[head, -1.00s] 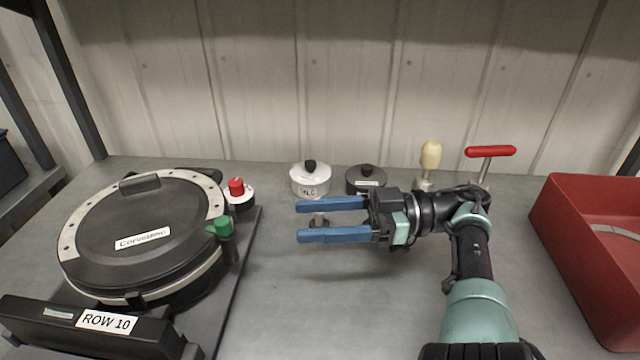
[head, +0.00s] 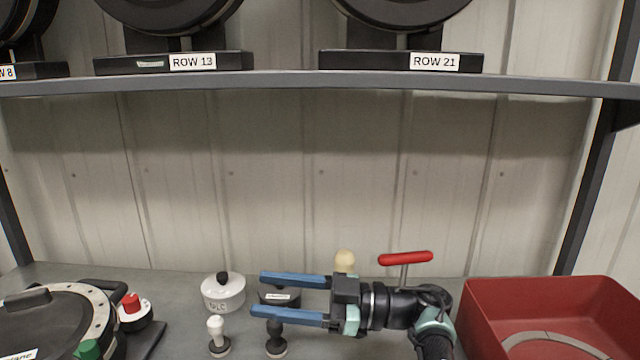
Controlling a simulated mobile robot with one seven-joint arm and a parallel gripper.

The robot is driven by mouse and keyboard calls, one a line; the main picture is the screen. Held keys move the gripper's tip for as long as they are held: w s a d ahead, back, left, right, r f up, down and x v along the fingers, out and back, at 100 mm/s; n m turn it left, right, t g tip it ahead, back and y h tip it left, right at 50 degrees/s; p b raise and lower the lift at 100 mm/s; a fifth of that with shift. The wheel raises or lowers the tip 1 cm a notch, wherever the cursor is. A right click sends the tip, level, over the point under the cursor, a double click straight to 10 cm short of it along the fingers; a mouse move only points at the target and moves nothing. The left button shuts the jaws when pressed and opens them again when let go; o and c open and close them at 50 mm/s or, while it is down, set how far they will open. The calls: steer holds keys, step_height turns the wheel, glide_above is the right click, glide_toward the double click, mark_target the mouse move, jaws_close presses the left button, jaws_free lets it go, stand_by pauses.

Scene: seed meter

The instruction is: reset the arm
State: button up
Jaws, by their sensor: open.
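My gripper (head: 262,296) is in the head view at the lower middle. Its two long blue fingers point left and stand well apart, with nothing held between them. My arm comes in from the lower right, its lower part cut off by the frame edge. The fingers appear above the bench, in front of a small black lidded pot (head: 280,298), which they partly hide. A white lidded pot (head: 223,294) stands just left of the fingertips.
The seed meter (head: 50,320) with red and green knobs is at the lower left. A white-topped peg (head: 217,335) and a black peg (head: 276,340) stand below the gripper. A red T-handle (head: 405,258) and red bin (head: 560,300) are right. A shelf (head: 300,84) crosses above.

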steer(key=w+r+m+t+h, duration=0.2)
steer(key=w+r+m+t, duration=0.2)
steer(key=r+t, duration=0.55)
steer(key=w+r+m+t+h, duration=0.2)
steer(key=w+r+m+t, duration=0.2)
steer(key=r+t, duration=0.55)
steer(key=s+d+m+t+h, duration=0.2)
steer(key=d+m+t+h, duration=0.4)
steer(key=m+h, duration=0.75)
steer(key=s+f+n+g+h, duration=0.1)
steer(key=s+f+g+h, duration=0.1)
steer(key=s+f+g, duration=0.85)
steer(key=s+r+t, duration=0.6)
steer(key=s+r, duration=0.2)
steer(key=r, duration=0.5)
steer(key=s+r+t, duration=0.6)
steer(key=s+r, duration=0.1)
steer(key=r, duration=0.7)
step_height(320, 180, up, 12)
steer(key=p, duration=1.4)
steer(key=shift+w+d, duration=0.15)
steer(key=shift+w, duration=0.3)
